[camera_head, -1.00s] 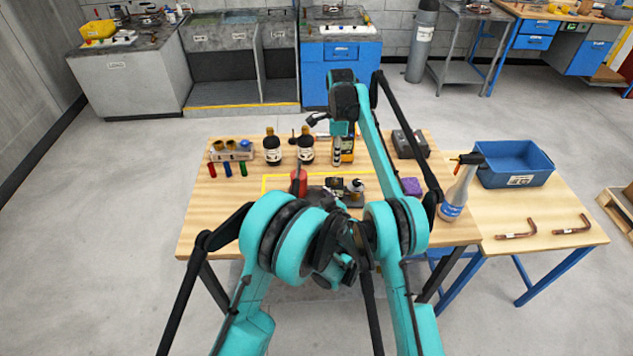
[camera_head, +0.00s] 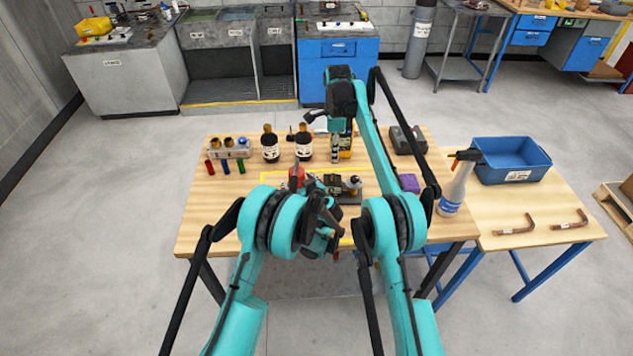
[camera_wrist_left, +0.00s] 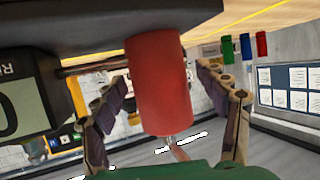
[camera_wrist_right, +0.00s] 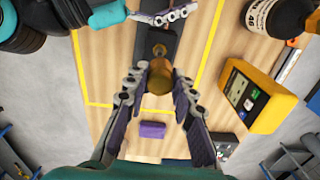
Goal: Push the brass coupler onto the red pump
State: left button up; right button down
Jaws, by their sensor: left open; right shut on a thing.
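The red pump (camera_wrist_left: 160,85) is a red cylinder between the fingers of my left gripper (camera_wrist_left: 163,105) in the left wrist view. The left fingers are spread, with visible space on both sides of the pump. In the head view the pump (camera_head: 296,176) stands near the middle of the table, partly covered by my left arm. The brass coupler (camera_wrist_right: 158,80) shows between the fingertips of my right gripper (camera_wrist_right: 160,66), which is shut on it. In the head view the right gripper (camera_head: 335,154) points down beside the yellow device, and the coupler is hard to make out.
A yellow meter (camera_wrist_right: 257,97) and dark bottles (camera_head: 270,144) stand behind the work area. A purple block (camera_wrist_right: 152,130) lies near the coupler. Red, blue and green tubes (camera_head: 225,167) stand at left. A spray bottle (camera_head: 456,184) and blue bin (camera_head: 514,160) are at right.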

pick_arm(q)
jog(key=shift+w+a, duration=0.1)
jog(key=shift+w, duration=0.05)
grip_shut()
pick_arm(e)
send_over(333, 174)
jog(key=shift+f, duration=2.5)
jog(key=shift+f, duration=0.9)
jog(key=shift+f, duration=0.6)
jog(key=c, duration=1.2)
grip_release()
